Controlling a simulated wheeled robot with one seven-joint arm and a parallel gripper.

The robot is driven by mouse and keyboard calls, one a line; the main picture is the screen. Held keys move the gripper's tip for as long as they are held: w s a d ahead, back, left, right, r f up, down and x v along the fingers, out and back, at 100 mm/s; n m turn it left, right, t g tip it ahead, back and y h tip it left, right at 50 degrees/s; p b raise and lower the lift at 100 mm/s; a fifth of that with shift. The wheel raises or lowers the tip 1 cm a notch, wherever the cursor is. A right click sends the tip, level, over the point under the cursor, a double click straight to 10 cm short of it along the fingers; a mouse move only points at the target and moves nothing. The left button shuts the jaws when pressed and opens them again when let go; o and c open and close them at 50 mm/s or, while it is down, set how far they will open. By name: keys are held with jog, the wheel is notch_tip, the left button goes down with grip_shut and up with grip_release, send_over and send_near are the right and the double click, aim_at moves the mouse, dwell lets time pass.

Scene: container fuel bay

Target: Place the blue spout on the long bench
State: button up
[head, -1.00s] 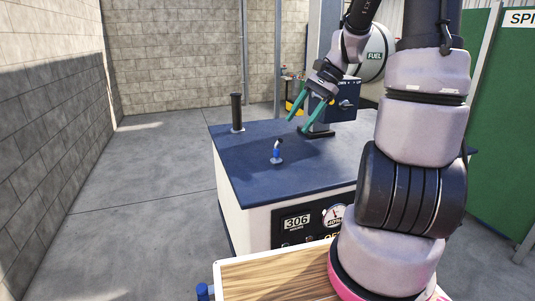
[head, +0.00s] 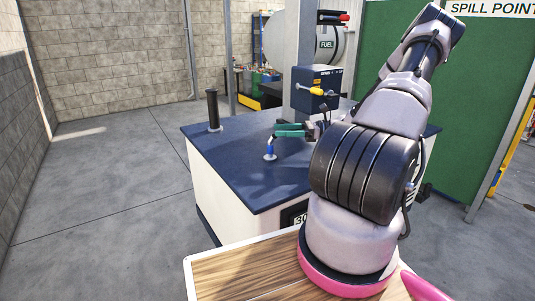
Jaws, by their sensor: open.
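The blue spout (head: 270,151) stands upright on the navy top of a white cabinet (head: 235,150), near its front left part. It has a small pale base and a darker bent tip. My gripper (head: 276,131) has green fingers that point left, level with the spout's upper end. The fingers look open, and they overlap the spout's tip in the picture. I cannot tell whether they touch it or are around it. My arm hides the right part of the cabinet. I cannot tell which thing in view is the long bench.
A black post (head: 213,110) stands at the cabinet top's left corner. A navy box with a yellow handle (head: 316,90) stands behind my gripper. The floor on the left is clear.

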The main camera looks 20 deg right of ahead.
aim_at(268, 146)
jog(key=f, duration=0.4)
jog(key=a+f, duration=0.1)
jog(key=f, duration=0.1)
jog(key=shift+w, duration=0.15)
jog(key=x, duration=0.6)
jog(key=shift+a, duration=0.25)
grip_shut()
